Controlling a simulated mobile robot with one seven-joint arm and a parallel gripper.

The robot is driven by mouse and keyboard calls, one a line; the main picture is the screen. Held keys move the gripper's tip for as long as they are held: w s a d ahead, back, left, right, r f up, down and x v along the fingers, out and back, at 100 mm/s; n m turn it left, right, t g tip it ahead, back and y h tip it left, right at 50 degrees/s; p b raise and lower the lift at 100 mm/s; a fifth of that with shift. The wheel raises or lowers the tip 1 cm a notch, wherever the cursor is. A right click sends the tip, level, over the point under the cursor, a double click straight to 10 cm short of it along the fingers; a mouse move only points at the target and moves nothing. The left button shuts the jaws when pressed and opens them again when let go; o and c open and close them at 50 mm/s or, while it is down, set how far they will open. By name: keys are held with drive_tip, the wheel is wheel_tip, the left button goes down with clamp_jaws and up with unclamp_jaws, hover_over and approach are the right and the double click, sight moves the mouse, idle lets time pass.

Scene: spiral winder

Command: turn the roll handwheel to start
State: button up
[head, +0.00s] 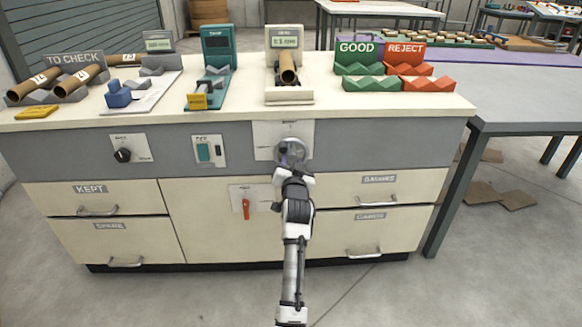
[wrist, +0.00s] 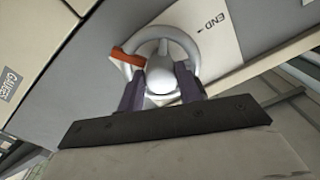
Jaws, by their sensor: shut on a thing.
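The roll handwheel (head: 291,149) is a grey ring on a pale plate at the front of the bench, partly hidden by my arm in the head view. In the wrist view the handwheel (wrist: 158,76) shows a rounded hub and a rim. An orange marker (wrist: 127,58) lies across the rim's left side. The plate (wrist: 217,30) reads "END" with an arrow; no "start" mark is readable. My gripper (wrist: 160,86) has its two dark fingers either side of the hub, shut on the handwheel. In the head view my gripper (head: 291,166) reaches up to it from below.
A black knob (head: 122,155), a switch panel (head: 209,151) and a red lever (head: 246,209) are on the bench front. Drawers (head: 380,190) flank my arm. Cardboard tubes (head: 35,86) and a grey-purple table (head: 525,100) stand around. The floor in front is clear.

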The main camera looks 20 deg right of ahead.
drive_tip(key=n, duration=0.1)
drive_tip(key=n+b, duration=0.1)
drive_tip(key=n, duration=0.1)
drive_tip(key=shift+d+f+n, duration=0.15)
drive_tip(key=shift+n, duration=0.15)
drive_tip(key=n+b, duration=0.1)
drive_tip(key=n, duration=0.2)
drive_tip(key=shift+n, duration=0.3)
drive_tip(key=n+b, duration=0.1)
drive_tip(key=n, duration=0.4)
drive_tip(key=n+b, duration=0.2)
drive_tip(key=n, duration=0.3)
drive_tip(key=n+b, duration=0.1)
drive_tip(key=n, duration=0.4)
drive_tip(key=shift+s+d+r+n, duration=0.15)
drive_tip(key=shift+d+r+n, duration=0.1)
drive_tip(key=shift+r+n, duration=0.05)
drive_tip(key=n, duration=0.3)
drive_tip(key=n+b, duration=0.1)
drive_tip(key=n, duration=0.2)
drive_tip(key=shift+r+n, duration=0.2)
drive_tip(key=shift+n, duration=0.1)
drive_tip(key=shift+a, duration=0.1)
drive_tip(key=o, duration=1)
